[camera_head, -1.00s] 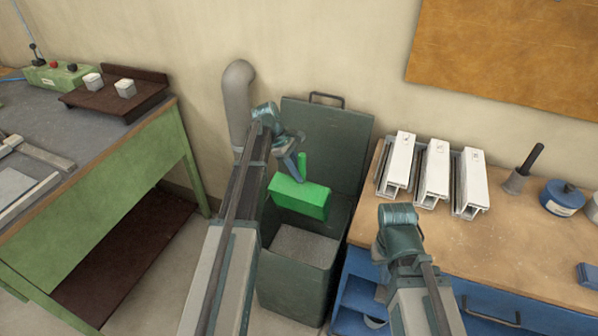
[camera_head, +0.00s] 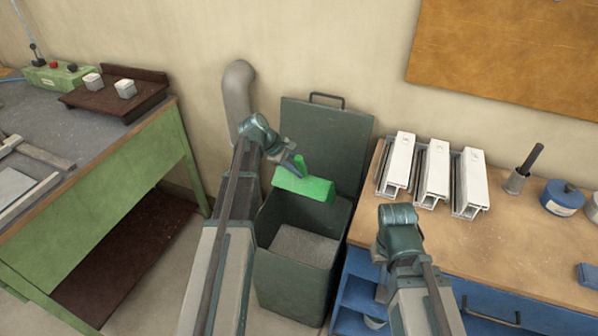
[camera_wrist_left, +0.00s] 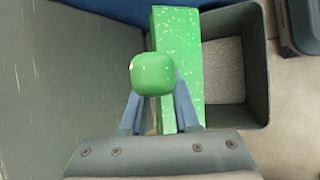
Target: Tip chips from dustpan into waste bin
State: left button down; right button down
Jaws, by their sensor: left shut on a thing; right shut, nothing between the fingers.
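The green dustpan (camera_head: 312,187) is held above the open waste bin (camera_head: 300,282), tilted with its right end lower. My left gripper (camera_head: 297,163) is shut on its handle, whose rounded end (camera_wrist_left: 152,75) fills the middle of the left wrist view. Small pale chips show scattered on the green pan (camera_wrist_left: 182,45) in that view. The bin's grey inside (camera_head: 303,246) shows below the pan. I cannot tell whether chips are falling. My right gripper (camera_head: 381,291) points down by the right bench edge, shut and empty, its fingertips barely visible.
The bin's raised lid (camera_head: 330,135) stands behind the pan. A grey pipe (camera_head: 236,95) runs up the wall to its left. The wooden bench (camera_head: 520,245) at right carries several white profiles (camera_head: 435,172). A green-sided bench (camera_head: 130,165) stands at left.

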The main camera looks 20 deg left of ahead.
pick_arm(q)
jog(key=shift+s+d+r+t+b, duration=0.15)
jog(key=shift+s+t+b, duration=0.1)
jog(key=shift+t, duration=0.25)
jog(key=shift+s+a+r+t+b, duration=0.1)
jog(key=shift+s+r+t+b, duration=0.1)
jog(key=shift+t, duration=0.3)
jog(key=r+t+b, duration=0.1)
jog(key=t, duration=0.1)
jog(key=r+m+t+h+b, duration=0.1)
jog(key=t+b, duration=0.1)
jog(key=r+m+t+h+b, duration=0.1)
jog(key=t+b, duration=0.1)
jog(key=shift+w+r, duration=0.3)
jog(key=shift+w, duration=0.05)
jog(key=shift+r+m+t+b, duration=0.3)
jog(key=shift+m+b, duration=0.1)
jog(key=shift+w+r, duration=0.15)
jog(key=shift+r, duration=0.25)
jog(key=shift+r, duration=0.2)
notch_tip(320, 180, up, 13)
jog(key=p, duration=1.3)
jog(key=shift+f, duration=0.15)
